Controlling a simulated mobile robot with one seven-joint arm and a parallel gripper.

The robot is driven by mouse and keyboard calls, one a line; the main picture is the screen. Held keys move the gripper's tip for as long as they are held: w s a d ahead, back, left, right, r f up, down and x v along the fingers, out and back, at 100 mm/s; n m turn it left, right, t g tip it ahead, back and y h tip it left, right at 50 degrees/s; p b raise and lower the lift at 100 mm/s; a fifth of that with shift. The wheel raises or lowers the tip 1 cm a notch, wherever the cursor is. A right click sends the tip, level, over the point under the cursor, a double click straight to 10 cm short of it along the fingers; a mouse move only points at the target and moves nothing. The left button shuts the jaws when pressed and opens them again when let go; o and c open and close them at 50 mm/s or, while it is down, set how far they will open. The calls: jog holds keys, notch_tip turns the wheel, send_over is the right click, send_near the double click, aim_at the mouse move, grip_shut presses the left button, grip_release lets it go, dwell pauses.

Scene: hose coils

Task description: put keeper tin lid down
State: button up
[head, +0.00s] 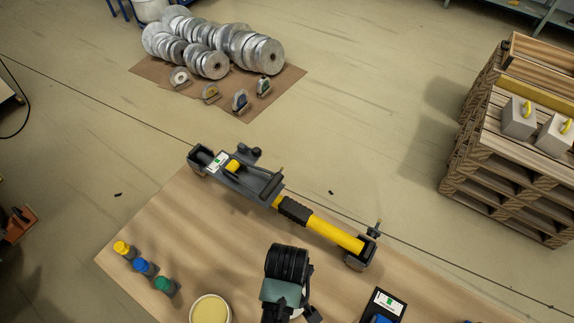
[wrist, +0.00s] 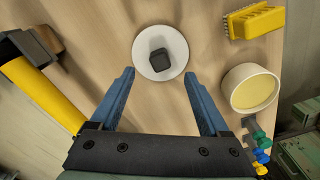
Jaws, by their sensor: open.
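The keeper tin lid (wrist: 148,66), a round white disc with a dark square knob (wrist: 160,60), appears to lie flat on the wooden table in the wrist view. My gripper (wrist: 159,76) is open and empty, its blue fingers apart and the lid just beyond the fingertips. The lid is mostly hidden behind my arm in the head view. The round cream tin (wrist: 232,99), open with a yellow filling, stands right of the lid in the wrist view. It also shows at the bottom edge of the head view (head: 210,309).
A yellow brush (wrist: 256,23) lies beyond the tin. A fixture with a yellow tube (head: 334,232) crosses the table (head: 185,215). Yellow, blue and green capped pieces (head: 144,267) stand at the left. Pallets (head: 505,180) stand on the floor at right.

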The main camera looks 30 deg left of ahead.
notch_tip(320, 180, up, 6)
jog(key=shift+r, duration=0.1)
jog(key=w+r+m+t+y, duration=0.1)
jog(key=w+r+m+t, duration=0.2)
jog(key=w+r+t, duration=0.75)
jog(key=w+d+r+m+t, duration=0.15)
jog(key=w+r, duration=0.25)
jog(key=r, duration=0.5)
jog(key=w+r+m+t, duration=0.1)
jog(key=w+r+t, duration=0.1)
jog(key=w+r, duration=0.45)
jog(key=w+d+r+m+t, duration=0.1)
jog(key=w+r, duration=0.2)
jog(key=r, duration=0.7)
jog(key=s+d+r+m+t, duration=0.1)
jog(key=s+r+t, duration=0.3)
jog(key=r, duration=0.6)
jog(key=s+d+r+m+t, duration=0.2)
jog(key=s+d+r+t, duration=0.1)
jog(key=r, duration=0.8)
jog(key=s+d+r+m+t+h, duration=0.1)
jog(key=s+r+t, duration=0.4)
jog(key=r, duration=0.6)
jog(key=shift+s+d+r+m, duration=0.25)
jog(key=shift+s+d+m, duration=0.35)
jog(key=shift+d, duration=0.5)
